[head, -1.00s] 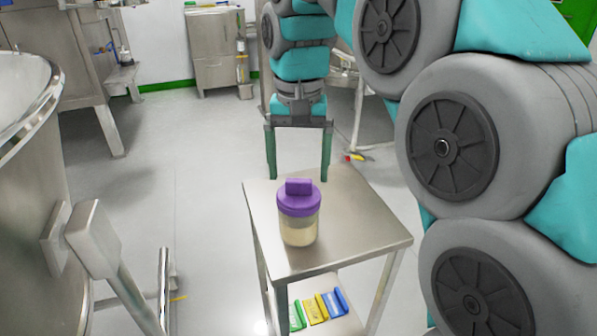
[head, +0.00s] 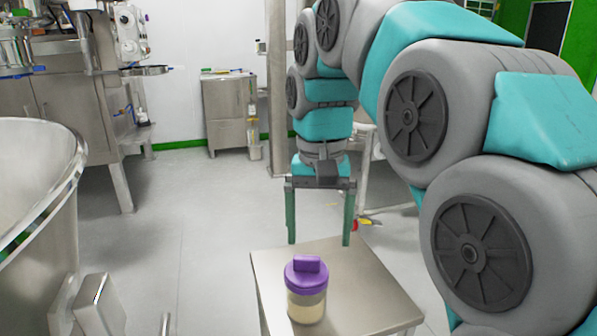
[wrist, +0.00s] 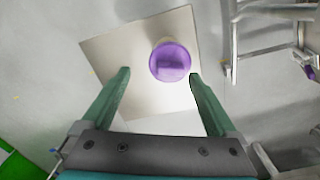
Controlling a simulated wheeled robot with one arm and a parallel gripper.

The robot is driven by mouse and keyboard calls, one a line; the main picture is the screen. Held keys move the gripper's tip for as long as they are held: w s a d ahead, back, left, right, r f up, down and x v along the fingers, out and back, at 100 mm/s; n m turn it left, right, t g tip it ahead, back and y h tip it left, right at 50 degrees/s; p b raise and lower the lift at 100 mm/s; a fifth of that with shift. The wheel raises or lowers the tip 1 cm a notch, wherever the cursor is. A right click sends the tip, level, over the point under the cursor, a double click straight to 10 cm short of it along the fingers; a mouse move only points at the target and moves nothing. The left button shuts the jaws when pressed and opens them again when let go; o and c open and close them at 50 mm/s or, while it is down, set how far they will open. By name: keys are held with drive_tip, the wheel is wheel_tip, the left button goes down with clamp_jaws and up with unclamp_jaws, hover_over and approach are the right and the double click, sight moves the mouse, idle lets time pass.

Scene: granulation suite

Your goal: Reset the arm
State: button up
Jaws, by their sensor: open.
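My gripper (head: 319,240) is open and empty, pointing down with its two green fingers apart, beyond the far edge of the small steel table in the head view. A jar with a purple lid (head: 306,287) and pale contents stands upright on the table. In the wrist view my gripper (wrist: 158,74) shows both fingers spread, and the purple lid (wrist: 170,62) appears between and beyond the fingertips, nearer the right one. The fingers do not appear to touch the jar.
The small steel table (head: 375,300) has bare top around the jar. A large steel vessel (head: 30,200) stands at the left. A steel cabinet (head: 229,112) is against the back wall. Open grey floor (head: 200,220) lies between them.

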drive_tip(key=s+d+f, duration=0.7)
drive_tip(key=s+f, duration=0.2)
drive_tip(key=s, duration=0.1)
drive_tip(key=shift+f+n+g, duration=0.3)
drive_tip(key=shift+g, duration=0.1)
drive_tip(key=shift+n+g, duration=0.3)
drive_tip(key=shift+g, duration=0.1)
drive_tip(key=s+d+f, duration=0.1)
drive_tip(key=s+f, duration=0.3)
drive_tip(key=s+d+f, duration=0.1)
drive_tip(key=s+f, duration=0.2)
drive_tip(key=s, duration=0.2)
drive_tip(key=s+d+f, duration=0.2)
drive_tip(key=s+f, duration=0.2)
drive_tip(key=shift+s+f, duration=0.15)
drive_tip(key=shift+f, duration=0.2)
